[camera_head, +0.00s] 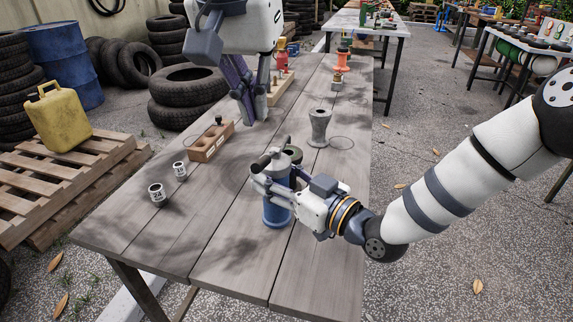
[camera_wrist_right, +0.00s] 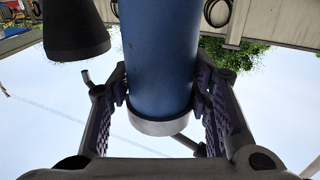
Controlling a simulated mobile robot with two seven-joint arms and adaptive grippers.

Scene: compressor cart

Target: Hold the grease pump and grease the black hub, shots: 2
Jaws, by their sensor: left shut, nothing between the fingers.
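The grease pump (camera_head: 277,213) is a blue cylinder standing upright near the front middle of the table, with a dark lever (camera_head: 266,157) on top. My right gripper (camera_head: 275,187) is closed around its upper body. In the right wrist view the blue barrel (camera_wrist_right: 160,60) sits between both finger pads. A dark round-topped piece, seemingly the black hub (camera_head: 294,154), stands just behind the pump, mostly hidden; a black flared piece (camera_wrist_right: 76,28) shows beside the barrel in the wrist view. My left gripper (camera_head: 256,117) is shut and empty, above the table behind the pump.
A grey spool-shaped hub (camera_head: 319,127) stands behind the pump. A wooden block (camera_head: 209,143) and two small labelled cups (camera_head: 157,194) (camera_head: 180,171) are on the left. An orange-red piece (camera_head: 338,69) stands farther back. The table's front and right strip are clear.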

